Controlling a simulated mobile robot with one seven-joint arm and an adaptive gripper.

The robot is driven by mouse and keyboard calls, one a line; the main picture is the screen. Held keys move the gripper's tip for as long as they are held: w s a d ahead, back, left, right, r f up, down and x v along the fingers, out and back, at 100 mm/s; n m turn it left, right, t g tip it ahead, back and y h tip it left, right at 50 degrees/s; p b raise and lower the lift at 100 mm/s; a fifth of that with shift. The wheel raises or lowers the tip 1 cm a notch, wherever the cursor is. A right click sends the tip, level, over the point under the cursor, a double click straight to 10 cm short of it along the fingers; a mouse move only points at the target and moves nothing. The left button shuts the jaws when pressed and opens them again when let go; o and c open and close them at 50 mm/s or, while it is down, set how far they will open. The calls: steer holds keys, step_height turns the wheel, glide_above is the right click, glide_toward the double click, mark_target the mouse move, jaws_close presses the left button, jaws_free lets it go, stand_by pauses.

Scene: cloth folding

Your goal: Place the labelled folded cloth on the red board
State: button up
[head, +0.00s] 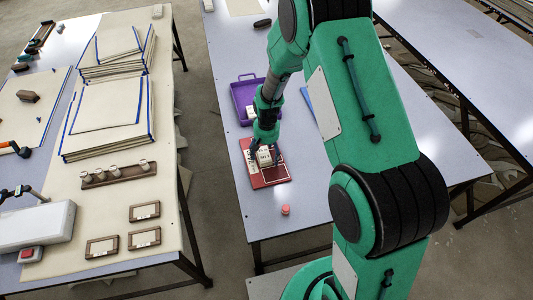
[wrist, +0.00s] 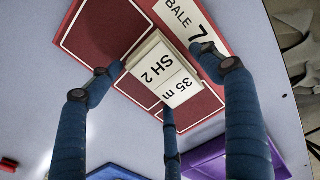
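The red board (head: 279,178) lies flat on the grey table under my gripper. In the wrist view the board (wrist: 105,30) has white outlines and a white strip reading "BALE 7". The small folded cloth (wrist: 147,52) is cream, with a white label reading "35 m SH 2". It appears to lie on the board, slightly turned to its outlines; it also shows in the head view (head: 264,156). My gripper (wrist: 160,75) has its blue fingers spread around the cloth. A gap shows at the right finger; contact at the other tips is unclear.
A purple tray (head: 236,88) stands behind the board, with a pale item by my wrist. A small red cylinder (head: 285,210) stands in front of the board. The left table (head: 110,205) holds stacked cloths and frames.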

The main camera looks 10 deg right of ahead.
steer(key=shift+r, duration=0.1)
step_height(320, 180, up, 12)
steer(key=p, duration=0.3)
stand_by(0.6)
steer(key=shift+r, duration=0.15)
stand_by(0.4)
step_height(320, 180, up, 14)
steer(key=t, duration=0.1)
glide_above(267, 153)
steer(key=s, duration=0.4)
steer(key=s+d+r+t, duration=0.2)
steer(key=s+r, duration=0.6)
steer(key=r, duration=0.4)
steer(key=s+r+t, duration=0.1)
steer(key=s+r, duration=0.2)
steer(key=s, duration=0.4)
steer(key=s+r, duration=0.4)
steer(key=s, duration=0.3)
steer(key=s+d+r+t, duration=0.1)
steer(key=s+r, duration=0.3)
steer(key=s, duration=0.3)
steer(key=shift+r+t, duration=0.15)
steer(key=shift+t, duration=0.15)
